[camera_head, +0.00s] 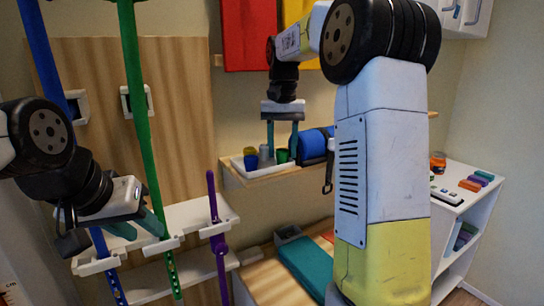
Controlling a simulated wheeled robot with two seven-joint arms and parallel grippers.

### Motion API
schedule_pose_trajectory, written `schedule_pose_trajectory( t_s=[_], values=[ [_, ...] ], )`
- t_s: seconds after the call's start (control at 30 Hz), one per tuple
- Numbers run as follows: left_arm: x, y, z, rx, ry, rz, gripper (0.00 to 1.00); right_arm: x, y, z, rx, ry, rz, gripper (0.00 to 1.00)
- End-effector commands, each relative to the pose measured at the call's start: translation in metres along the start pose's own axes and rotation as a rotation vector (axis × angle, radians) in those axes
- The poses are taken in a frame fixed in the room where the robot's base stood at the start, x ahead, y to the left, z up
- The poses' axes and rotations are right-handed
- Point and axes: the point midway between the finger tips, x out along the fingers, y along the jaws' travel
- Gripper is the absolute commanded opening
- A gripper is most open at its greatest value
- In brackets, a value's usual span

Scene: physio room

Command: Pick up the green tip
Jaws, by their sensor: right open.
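A small green tip (282,155) stands in a white tray (248,173) on the wooden wall shelf, at the tray's right side. My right gripper (282,152) reaches down over the tray with its two teal fingers apart. The green tip shows low between the fingers; I cannot tell its depth relative to them. A blue tip (251,162), a yellow tip (250,151) and a grey tip (264,152) stand left of it. My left gripper (138,228) is at the left, fingers apart, near a green pole (134,80).
A blue roll (312,145) lies on the shelf (262,178), close to the right of the tray. Blue and purple (213,200) poles stand at a white rack (188,216). A white cabinet (482,208) with small items is at the right. My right arm blocks the middle right.

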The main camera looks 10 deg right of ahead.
Motion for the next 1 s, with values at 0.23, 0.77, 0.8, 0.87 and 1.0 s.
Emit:
schedule_pose_trajectory(
  t_s=[0.23, 0.77, 0.8, 0.87, 1.0],
  values=[
    [0.000, 0.000, 0.000, 0.000, 0.000, 0.000, 0.36, 0.000, 0.000, 0.000, 0.000, 0.000, 0.000, 0.24],
    [0.000, 0.000, 0.000, 0.000, 0.000, 0.000, 0.36, -0.005, 0.000, -0.001, 0.000, 0.002, -0.001, 0.00],
    [0.000, 0.000, 0.000, 0.000, 0.000, 0.000, 0.36, -0.007, 0.000, -0.001, 0.000, 0.002, -0.001, 0.00],
    [0.000, 0.000, 0.000, 0.000, 0.000, 0.000, 0.36, -0.012, 0.000, -0.001, 0.000, 0.002, -0.001, 0.00],
    [0.000, 0.000, 0.000, 0.000, 0.000, 0.000, 0.36, -0.027, 0.000, -0.001, 0.000, 0.003, -0.001, 0.00]
  ],
)
